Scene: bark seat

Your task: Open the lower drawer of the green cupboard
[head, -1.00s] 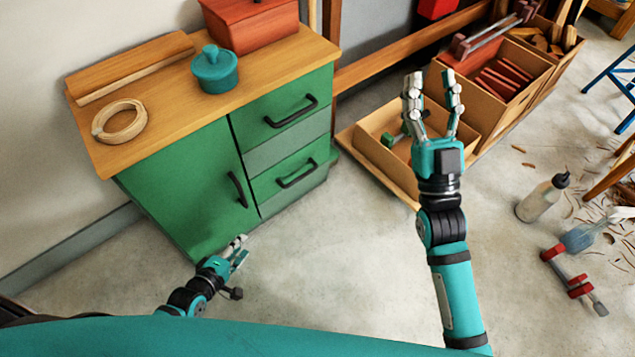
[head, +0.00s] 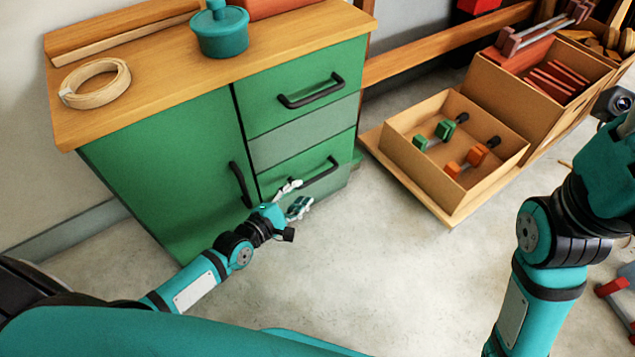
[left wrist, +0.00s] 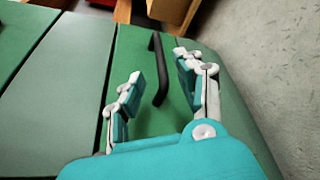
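The green cupboard (head: 165,170) stands at the left with a wooden top. Its upper drawer (head: 270,100) and lower drawer (head: 275,175) are at the right of a door; the lower drawer looks shut. The lower drawer's black handle (head: 318,178) is partly behind my left gripper (head: 294,196). In the left wrist view the handle (left wrist: 158,75) lies between the spread fingers of my left gripper (left wrist: 158,85), a little beyond the tips; I see no contact. My left gripper is open and empty. My right arm rises at the right of the head view; its fingers are out of frame.
A teal pot (head: 220,32) and a wooden ring (head: 95,82) are on the cupboard top. An open box with clamps (head: 395,150) is on the floor right of the cupboard. The floor before the drawers is clear.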

